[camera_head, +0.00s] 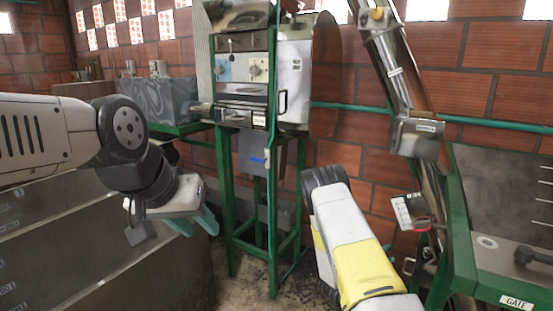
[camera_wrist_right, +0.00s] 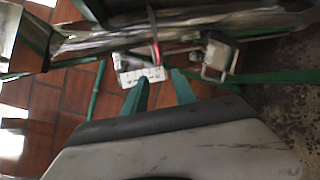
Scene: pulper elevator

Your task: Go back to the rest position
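My left gripper (camera_head: 194,222) hangs at the left in the head view, below its dark wrist. Its two teal fingers point down, stand apart and hold nothing that I can see. My right arm reaches in from the bottom middle, and its gripper is not visible in the head view. In the right wrist view the two teal fingers of my right gripper (camera_wrist_right: 160,82) stand apart with nothing visible between them. A small white switch box (camera_wrist_right: 142,76) shows beyond their tips; it also appears in the head view (camera_head: 411,212), right of my right arm.
A metal machine on a green stand (camera_head: 273,225) stands at the middle. A slanted metal elevator tube (camera_head: 392,65) and a green-framed tank labelled GATE (camera_head: 516,302) stand at the right. A large metal surface (camera_head: 60,240) fills the lower left. A brick wall (camera_head: 500,60) closes the back.

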